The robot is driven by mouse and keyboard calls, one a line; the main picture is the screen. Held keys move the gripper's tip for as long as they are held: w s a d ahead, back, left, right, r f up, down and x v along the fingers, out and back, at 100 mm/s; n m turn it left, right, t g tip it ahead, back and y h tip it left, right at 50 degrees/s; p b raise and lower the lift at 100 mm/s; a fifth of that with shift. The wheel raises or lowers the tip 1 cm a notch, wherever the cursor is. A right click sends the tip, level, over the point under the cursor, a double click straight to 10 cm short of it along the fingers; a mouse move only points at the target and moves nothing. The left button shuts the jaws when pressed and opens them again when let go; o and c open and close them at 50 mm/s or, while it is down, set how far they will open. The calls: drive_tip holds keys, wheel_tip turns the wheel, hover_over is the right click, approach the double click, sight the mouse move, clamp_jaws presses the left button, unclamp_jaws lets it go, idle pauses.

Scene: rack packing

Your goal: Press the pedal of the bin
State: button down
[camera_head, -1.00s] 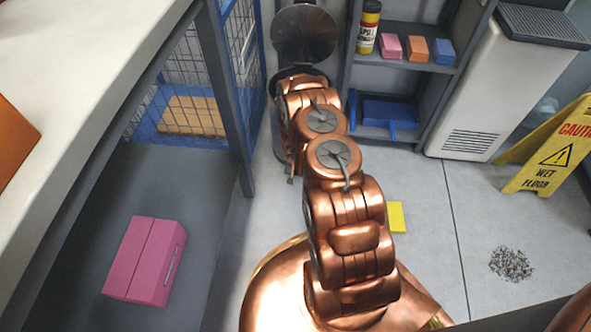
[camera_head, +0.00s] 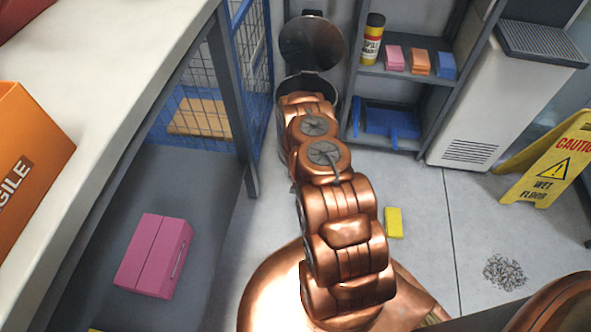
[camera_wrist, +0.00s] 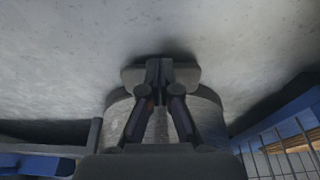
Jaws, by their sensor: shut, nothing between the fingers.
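The bin (camera_head: 332,100) is a grey metal cylinder at the back, beside the blue mesh cage. Its round lid (camera_head: 312,43) stands open, tilted up at the rear. My arm covers most of the bin's front, and my gripper is hidden in the head view. In the wrist view, my gripper (camera_wrist: 159,68) is shut and empty, its fingertips together over the grey pedal (camera_wrist: 188,75) at the foot of the bin (camera_wrist: 211,112). The fingertips appear to touch the pedal. I cannot tell how far down it is.
A grey shelf (camera_head: 405,73) with a yellow bottle and small blocks stands right of the bin. A yellow wet-floor sign (camera_head: 548,165), a yellow block (camera_head: 393,222) and a debris pile (camera_head: 505,272) are on the floor at right. A counter (camera_head: 120,60) runs along the left.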

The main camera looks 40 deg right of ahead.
drive_tip(key=shift+s+a+r+p, duration=0.3)
drive_tip(key=shift+r+p, duration=0.05)
drive_tip(key=shift+p, duration=0.55)
drive_tip(key=shift+a+f, duration=0.1)
drive_tip(key=shift+f, duration=0.1)
drive_tip(key=shift+r, duration=0.1)
drive_tip(key=shift+v, duration=0.85)
drive_tip(key=shift+s+a+r, duration=0.1)
drive_tip(key=shift+s+r, duration=0.1)
drive_tip(key=shift+r, duration=0.4)
drive_tip(key=v, duration=0.8)
drive_tip(key=shift+r, duration=0.35)
